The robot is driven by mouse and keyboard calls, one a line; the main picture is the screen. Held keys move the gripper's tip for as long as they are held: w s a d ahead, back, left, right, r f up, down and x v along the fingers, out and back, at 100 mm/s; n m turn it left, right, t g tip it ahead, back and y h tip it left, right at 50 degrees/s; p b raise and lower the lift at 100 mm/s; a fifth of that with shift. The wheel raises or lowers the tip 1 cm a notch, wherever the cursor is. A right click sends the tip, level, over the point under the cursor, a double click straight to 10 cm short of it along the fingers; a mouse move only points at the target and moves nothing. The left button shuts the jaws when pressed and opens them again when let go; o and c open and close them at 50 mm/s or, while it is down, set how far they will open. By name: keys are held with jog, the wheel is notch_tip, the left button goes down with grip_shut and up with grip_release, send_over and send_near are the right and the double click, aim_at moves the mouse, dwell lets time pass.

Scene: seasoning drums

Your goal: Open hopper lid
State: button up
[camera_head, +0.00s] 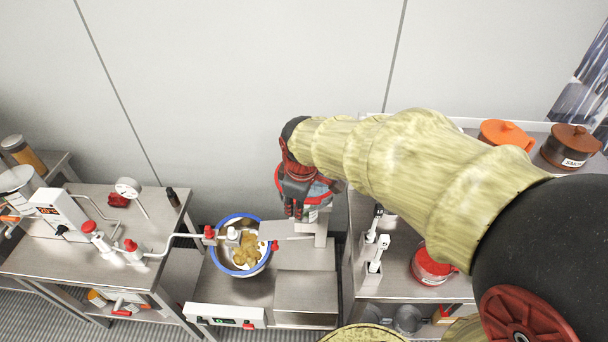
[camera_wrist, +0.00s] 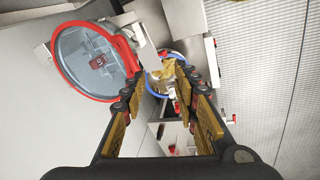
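The hopper lid (camera_wrist: 90,62) is a round, clear bluish disc inside a red rim, with a small dark red handle near its middle. It lies at the upper left of the wrist view, to the left of my fingers. In the head view only part of the red-rimmed hopper (camera_head: 320,188) shows, mostly hidden behind my gripper (camera_head: 293,210). In the wrist view my gripper (camera_wrist: 160,88) is open, with its yellow-padded fingers apart and nothing between them. I cannot tell whether a finger touches the lid.
A blue-rimmed steel drum (camera_head: 229,266) with yellow food sits below the hopper on a steel stand. A bench (camera_head: 160,240) with gauges and a red-fitted pipe is at the left. At the right, a steel table (camera_head: 420,291) carries white-handled tools and red and orange pots.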

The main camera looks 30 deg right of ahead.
jog(key=w+d+r+n+g+p, duration=0.1)
jog(key=w+d+r+n+p, duration=0.2)
jog(key=p, duration=0.4)
jog(key=shift+n, duration=0.3)
jog(key=f, duration=0.3)
jog(key=w+d+f, duration=0.1)
jog(key=f, duration=0.2)
jog(key=w+d+f, duration=0.1)
jog(key=f, duration=0.2)
jog(key=shift+w+d+f+p, duration=0.1)
jog(key=shift+d+f+p, duration=0.05)
jog(key=shift+f+p, duration=0.2)
jog(key=shift+r, duration=0.1)
jog(key=c, duration=0.3)
jog(key=c, duration=0.4)
grip_shut()
